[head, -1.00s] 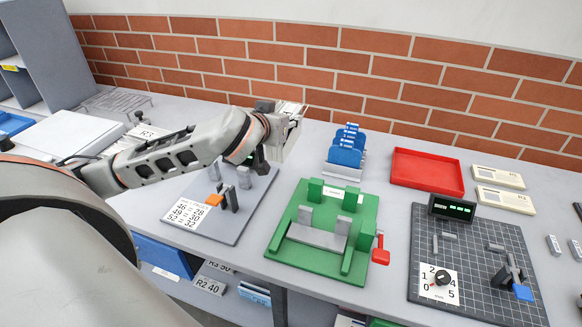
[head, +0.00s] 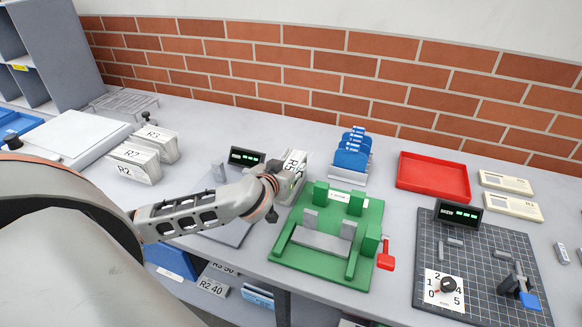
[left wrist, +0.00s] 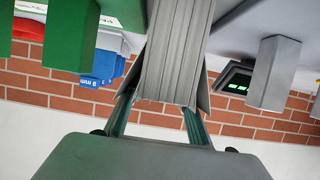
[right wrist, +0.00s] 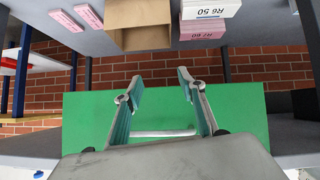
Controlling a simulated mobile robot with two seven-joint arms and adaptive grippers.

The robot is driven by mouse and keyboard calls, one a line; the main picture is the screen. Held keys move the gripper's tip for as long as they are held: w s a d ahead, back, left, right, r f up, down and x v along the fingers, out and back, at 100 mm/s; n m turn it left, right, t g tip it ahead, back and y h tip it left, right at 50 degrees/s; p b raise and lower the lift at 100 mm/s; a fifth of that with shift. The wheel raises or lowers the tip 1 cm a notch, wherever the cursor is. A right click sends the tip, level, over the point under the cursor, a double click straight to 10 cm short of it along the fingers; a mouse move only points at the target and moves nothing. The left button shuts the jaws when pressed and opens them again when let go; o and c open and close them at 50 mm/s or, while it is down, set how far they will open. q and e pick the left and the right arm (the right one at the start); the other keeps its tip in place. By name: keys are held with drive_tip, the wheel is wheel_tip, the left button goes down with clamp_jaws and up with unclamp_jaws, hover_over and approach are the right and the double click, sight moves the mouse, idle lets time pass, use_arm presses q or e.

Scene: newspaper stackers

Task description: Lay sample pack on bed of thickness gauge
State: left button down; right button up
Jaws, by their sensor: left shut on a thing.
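A grey-white pack with a black-lettered white top (head: 292,168) is held in my left gripper (head: 280,188), between the grey plate and the green fixture. In the left wrist view the ribbed pack (left wrist: 175,60) is between the two fingers. Whether it touches the table cannot be told. The grey plate with a display (head: 246,157) is partly hidden by my left arm. The dark gridded plate (head: 480,262) with a display (head: 459,213), dial and blue lever lies at right, its bed clear of packs. I cannot tell which is the thickness gauge. My right gripper (right wrist: 157,80) is open and empty.
The green fixture (head: 290,262) with a red lever stands just right of the held pack. A blue-slotted rack (head: 351,155) and a red tray (head: 433,192) are behind. Packs R2 (head: 130,165) and R3 (head: 156,145) stand left. A carton (right wrist: 140,30) shows in the right wrist view.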

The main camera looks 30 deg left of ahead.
idle(0.3)
use_arm(q)
drive_tip(key=c, duration=1.5)
unclamp_jaws()
drive_tip(key=shift+f, duration=0.1)
